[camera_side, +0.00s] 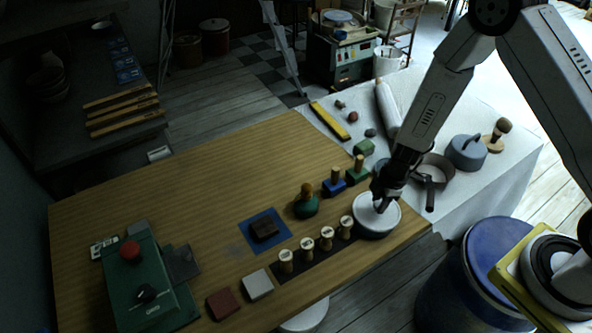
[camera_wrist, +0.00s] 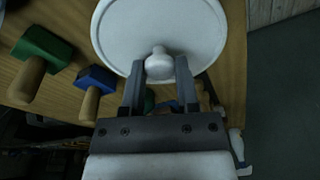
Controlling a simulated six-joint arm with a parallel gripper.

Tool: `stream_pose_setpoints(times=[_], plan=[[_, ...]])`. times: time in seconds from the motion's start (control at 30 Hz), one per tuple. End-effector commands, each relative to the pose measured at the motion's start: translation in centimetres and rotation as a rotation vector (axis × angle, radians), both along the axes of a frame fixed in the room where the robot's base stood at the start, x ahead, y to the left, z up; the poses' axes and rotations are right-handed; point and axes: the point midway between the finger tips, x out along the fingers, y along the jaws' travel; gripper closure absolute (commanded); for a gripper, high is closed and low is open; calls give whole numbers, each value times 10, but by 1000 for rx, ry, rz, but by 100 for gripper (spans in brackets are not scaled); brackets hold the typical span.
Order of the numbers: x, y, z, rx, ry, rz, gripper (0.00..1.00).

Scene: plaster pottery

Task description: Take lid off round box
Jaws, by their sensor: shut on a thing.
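The round box (camera_side: 376,234) stands near the right end of the wooden table, and only a dark strip of its side shows under the lid. Its white round lid (camera_side: 366,214) has a small knob in the middle. In the wrist view the lid (camera_wrist: 160,25) fills the top centre and the knob (camera_wrist: 159,66) sits between my fingers. My gripper (camera_side: 381,203) is shut on the knob from above, and it also shows in the wrist view (camera_wrist: 160,72). The lid looks level and on the box; I cannot tell whether there is a gap.
A row of stamps with pale round tops (camera_side: 326,238) stands just left of the box. A blue stamp (camera_side: 334,184), a green stamp (camera_side: 356,172) and a dark green one (camera_side: 306,203) stand behind. A pan (camera_side: 434,168) lies on the white cloth at right. Bare table lies farther left.

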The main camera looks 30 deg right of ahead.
Motion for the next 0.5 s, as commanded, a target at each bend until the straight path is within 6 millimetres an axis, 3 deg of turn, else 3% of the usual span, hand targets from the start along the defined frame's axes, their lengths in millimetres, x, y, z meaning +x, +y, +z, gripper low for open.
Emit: stream_pose_setpoints(times=[0.27, 0.5], plan=[[0, 0, 9, 1, -2, 0, 100], [1, 0, 30, 0, -3, 1, 100]])
